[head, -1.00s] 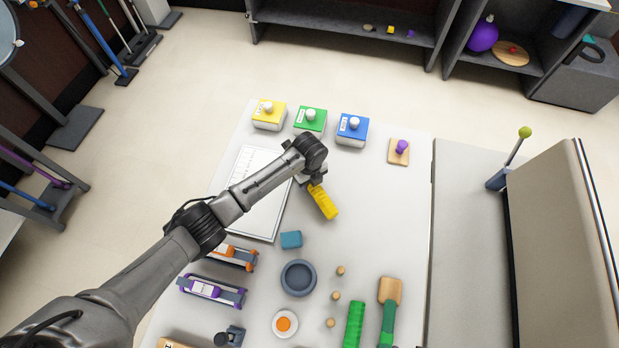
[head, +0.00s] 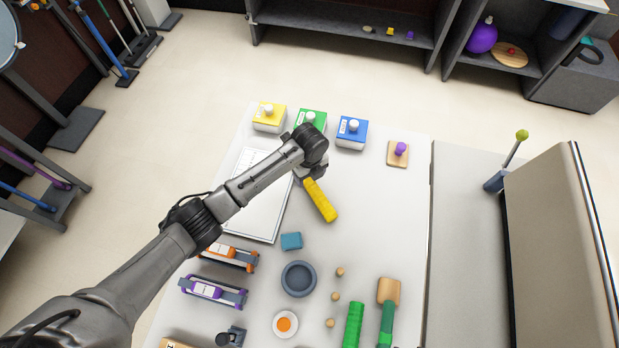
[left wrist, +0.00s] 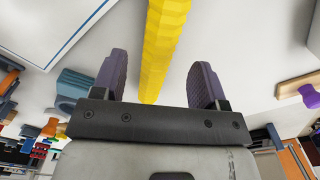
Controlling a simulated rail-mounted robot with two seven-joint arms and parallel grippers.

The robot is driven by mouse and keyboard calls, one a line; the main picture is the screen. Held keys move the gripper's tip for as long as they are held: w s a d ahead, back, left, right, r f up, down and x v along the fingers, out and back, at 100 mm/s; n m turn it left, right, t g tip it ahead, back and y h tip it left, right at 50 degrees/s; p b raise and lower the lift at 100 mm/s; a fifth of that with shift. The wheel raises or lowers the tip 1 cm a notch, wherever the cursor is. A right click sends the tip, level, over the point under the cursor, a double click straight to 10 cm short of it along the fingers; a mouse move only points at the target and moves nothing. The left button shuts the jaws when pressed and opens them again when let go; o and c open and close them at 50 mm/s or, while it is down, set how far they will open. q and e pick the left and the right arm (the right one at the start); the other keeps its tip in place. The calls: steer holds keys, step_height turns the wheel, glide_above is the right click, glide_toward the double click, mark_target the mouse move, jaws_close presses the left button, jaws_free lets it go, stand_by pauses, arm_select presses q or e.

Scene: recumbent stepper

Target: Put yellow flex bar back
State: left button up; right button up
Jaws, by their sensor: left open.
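The yellow flex bar (head: 321,203) is a ribbed stick in the middle of the table, slanting down to the right in the head view. My left gripper (head: 309,180) is at its upper left end, mostly hidden beneath my own wrist. In the left wrist view the flex bar (left wrist: 158,40) runs between the two dark, spread fingers of my left gripper (left wrist: 159,75), with a gap on each side. I cannot tell whether the bar rests on the table. A green flex bar (head: 354,325) lies at the front of the table. My right gripper is not in view.
A white sheet (head: 255,215) lies left of the bar. Yellow (head: 269,120), green (head: 315,118) and blue (head: 351,136) boxes with white knobs line the far edge. A blue block (head: 291,241) and a grey bowl (head: 299,279) stand nearer. Table right of the bar is clear.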

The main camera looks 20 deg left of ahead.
mark_target(309, 181)
arm_select(q)
step_height(309, 181, up, 8)
steer(key=p, duration=0.1)
steer(key=shift+r, duration=0.15)
